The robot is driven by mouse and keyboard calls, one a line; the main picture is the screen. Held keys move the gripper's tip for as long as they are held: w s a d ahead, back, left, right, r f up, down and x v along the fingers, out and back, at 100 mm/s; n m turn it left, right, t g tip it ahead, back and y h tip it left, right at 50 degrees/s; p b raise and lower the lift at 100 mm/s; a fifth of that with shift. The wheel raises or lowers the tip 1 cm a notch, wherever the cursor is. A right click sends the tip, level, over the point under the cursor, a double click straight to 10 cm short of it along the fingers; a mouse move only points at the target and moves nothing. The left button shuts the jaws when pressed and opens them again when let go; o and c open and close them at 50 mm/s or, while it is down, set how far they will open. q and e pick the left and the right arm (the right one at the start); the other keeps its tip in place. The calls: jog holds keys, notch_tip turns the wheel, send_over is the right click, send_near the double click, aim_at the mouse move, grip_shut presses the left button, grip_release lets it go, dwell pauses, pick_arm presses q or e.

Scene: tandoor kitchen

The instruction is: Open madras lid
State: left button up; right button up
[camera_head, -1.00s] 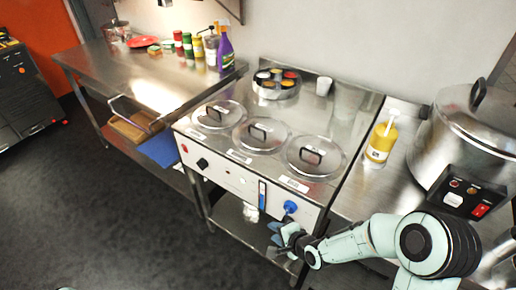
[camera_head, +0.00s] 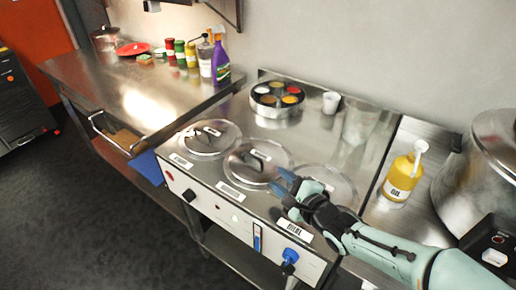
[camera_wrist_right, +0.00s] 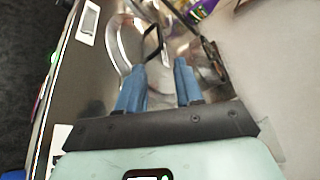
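Three round metal lids with black loop handles sit in a row on the steel warming unit: a left lid (camera_head: 226,146), a middle lid (camera_head: 236,172) and a right lid (camera_head: 345,187). The labels in front are too small to read surely, so I cannot tell which is madras. My right gripper (camera_head: 284,182) is over the unit, between the middle lid's handle and the right lid, partly covering the right lid. In the right wrist view its blue fingers (camera_wrist_right: 160,64) are apart with nothing between them; a black lid handle (camera_wrist_right: 153,43) shows just beyond. My left gripper is out of view.
A round spice tin (camera_head: 277,110) and a white cup (camera_head: 331,102) stand behind the lids. A yellow oil bottle (camera_head: 401,178) and a large pot (camera_head: 484,170) are to the right. Knobs and a blue tap (camera_head: 291,256) stick out of the unit's front.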

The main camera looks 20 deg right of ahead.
aim_at(254, 159)
jog(key=shift+w+a+f, duration=0.1)
jog(key=shift+w+a, duration=0.15)
jog(key=shift+w, duration=0.2)
jog(key=b+x, duration=0.4)
jog(key=x, duration=0.6)
jog(key=shift+w+a, duration=0.25)
jog(key=shift+w, duration=0.05)
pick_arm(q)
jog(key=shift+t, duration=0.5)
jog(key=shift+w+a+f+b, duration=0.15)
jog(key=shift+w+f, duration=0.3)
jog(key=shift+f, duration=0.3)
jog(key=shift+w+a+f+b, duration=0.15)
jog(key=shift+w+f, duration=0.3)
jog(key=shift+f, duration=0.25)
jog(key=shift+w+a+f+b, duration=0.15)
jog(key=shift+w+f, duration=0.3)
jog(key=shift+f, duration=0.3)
pick_arm(e)
jog(key=shift+w+a+f, duration=0.1)
jog(key=shift+w, duration=0.55)
grip_shut()
